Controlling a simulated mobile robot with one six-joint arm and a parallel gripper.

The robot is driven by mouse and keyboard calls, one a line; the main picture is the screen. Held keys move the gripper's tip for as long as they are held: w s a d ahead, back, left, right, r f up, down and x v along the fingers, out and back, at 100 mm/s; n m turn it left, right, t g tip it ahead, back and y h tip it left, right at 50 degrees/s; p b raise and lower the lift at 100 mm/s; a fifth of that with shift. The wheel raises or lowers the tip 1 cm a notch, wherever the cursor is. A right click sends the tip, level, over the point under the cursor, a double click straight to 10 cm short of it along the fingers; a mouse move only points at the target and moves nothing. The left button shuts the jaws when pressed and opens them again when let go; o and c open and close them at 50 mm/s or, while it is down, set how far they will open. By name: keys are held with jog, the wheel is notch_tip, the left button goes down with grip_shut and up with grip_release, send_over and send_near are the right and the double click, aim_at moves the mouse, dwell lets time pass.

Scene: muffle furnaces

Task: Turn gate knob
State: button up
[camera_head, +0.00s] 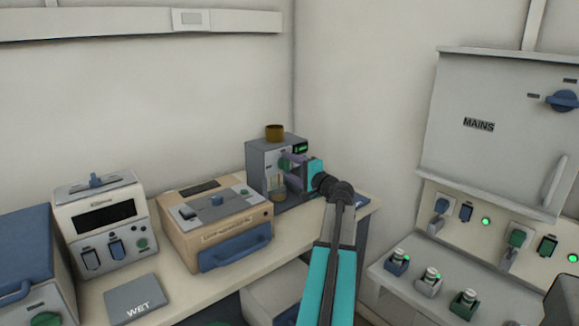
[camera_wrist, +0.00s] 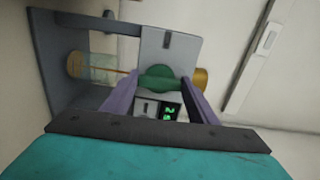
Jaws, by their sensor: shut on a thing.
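The green gate knob (camera_wrist: 158,77) is on the front of a grey grinder-like machine (camera_head: 262,152). In the wrist view it sits between the two purple fingers of my gripper (camera_wrist: 159,87), which is shut on it. In the head view my gripper (camera_head: 293,175) reaches the machine's front from the right and partly hides the knob (camera_head: 284,163). A small green-lit display (camera_wrist: 170,112) is beside the knob; its reading is not clear. A clear jar (camera_wrist: 92,67) stands in the machine's lower opening. A brown hopper (camera_head: 274,133) tops the machine.
A beige box with a blue handle (camera_head: 235,250), a white meter with a dark screen (camera_head: 100,216) and a grey WET pad (camera_head: 135,298) share the bench. A MAINS cabinet (camera_head: 490,130) and switch panels (camera_head: 460,233) are at right.

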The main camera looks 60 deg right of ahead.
jog(key=shift+m, duration=0.3)
jog(key=o, duration=1)
jog(key=shift+o, duration=0.2)
jog(key=shift+s, duration=0.1)
jog(key=b+v, duration=0.1)
jog(key=v, duration=1.2)
jog(key=shift+s+a, duration=0.25)
jog(key=shift+s, duration=0.05)
